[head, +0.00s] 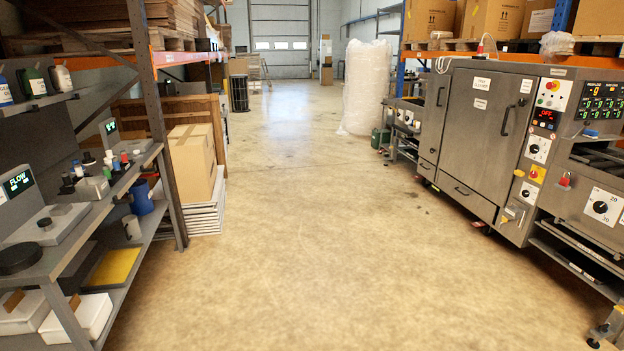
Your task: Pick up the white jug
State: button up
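I cannot tell for sure which thing is the white jug. A white bottle (62,78) with a dark cap stands on the upper left shelf, right of a dark green bottle (34,82). My gripper is not in view.
The grey bench (75,240) on the left holds small devices and coloured caps. A large steel machine (470,130) lines the right. The floor (310,230) between is clear.

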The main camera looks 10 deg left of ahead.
aim_at(133, 231)
jog(key=u, duration=0.15)
jog(key=i, duration=1.25)
jog(key=u, duration=0.55)
jog(key=i, duration=1.15)
jog(key=u, duration=0.85)
jog(key=i, duration=1.3)
jog(key=u, duration=0.5)
